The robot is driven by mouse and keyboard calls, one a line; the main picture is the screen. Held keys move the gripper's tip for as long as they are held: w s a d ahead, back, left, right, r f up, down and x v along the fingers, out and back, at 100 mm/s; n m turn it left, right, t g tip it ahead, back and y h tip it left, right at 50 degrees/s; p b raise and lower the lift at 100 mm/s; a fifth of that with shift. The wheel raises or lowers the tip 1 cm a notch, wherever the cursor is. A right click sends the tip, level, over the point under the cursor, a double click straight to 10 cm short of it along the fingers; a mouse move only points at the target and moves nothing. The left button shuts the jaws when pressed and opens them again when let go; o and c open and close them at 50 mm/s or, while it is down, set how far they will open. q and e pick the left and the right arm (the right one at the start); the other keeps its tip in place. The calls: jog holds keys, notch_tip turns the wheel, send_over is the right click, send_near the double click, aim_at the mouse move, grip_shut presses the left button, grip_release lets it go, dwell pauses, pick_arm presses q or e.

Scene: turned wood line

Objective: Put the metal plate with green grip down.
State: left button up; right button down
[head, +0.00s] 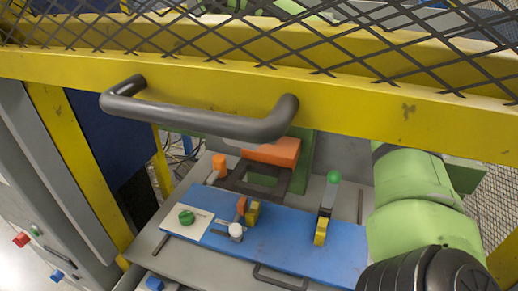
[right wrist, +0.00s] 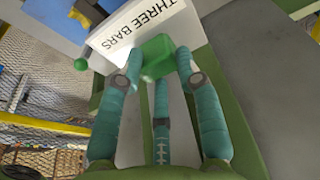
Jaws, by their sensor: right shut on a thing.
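In the right wrist view my right gripper (right wrist: 160,62) has its teal fingers closed around a green grip (right wrist: 157,50). A white panel printed THREE BARS (right wrist: 150,25) lies right behind the grip. I cannot tell whether grip and panel are joined, and the fingers hide part of both. A pale grey surface shows between the fingers. In the head view my right arm comes in at the right, but its gripper is not visible. A cream plate with a round green knob (head: 187,217) lies on the left of the blue board (head: 280,250). My left gripper is in neither view.
A yellow frame (head: 350,108) with black mesh and a dark handle (head: 200,120) crosses the head view. The board's middle is partly bare.

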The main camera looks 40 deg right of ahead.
aim_at(229, 142)
jog(key=s, duration=0.1)
jog(key=s+d, duration=0.2)
jog(key=shift+s, duration=0.4)
jog(key=f+b, duration=0.1)
jog(key=f, duration=0.3)
jog(key=f+b, duration=0.1)
jog(key=f, duration=0.1)
jog(key=shift+w+a+f+b, duration=0.1)
jog(key=shift+w+b, duration=0.15)
jog(key=shift+b, duration=0.1)
jog(key=shift+f, duration=0.55)
jog(key=shift+s+f, duration=0.15)
jog(key=shift+f, duration=2.15)
jog(key=c, duration=0.8)
grip_release()
jog(key=shift+f, duration=0.1)
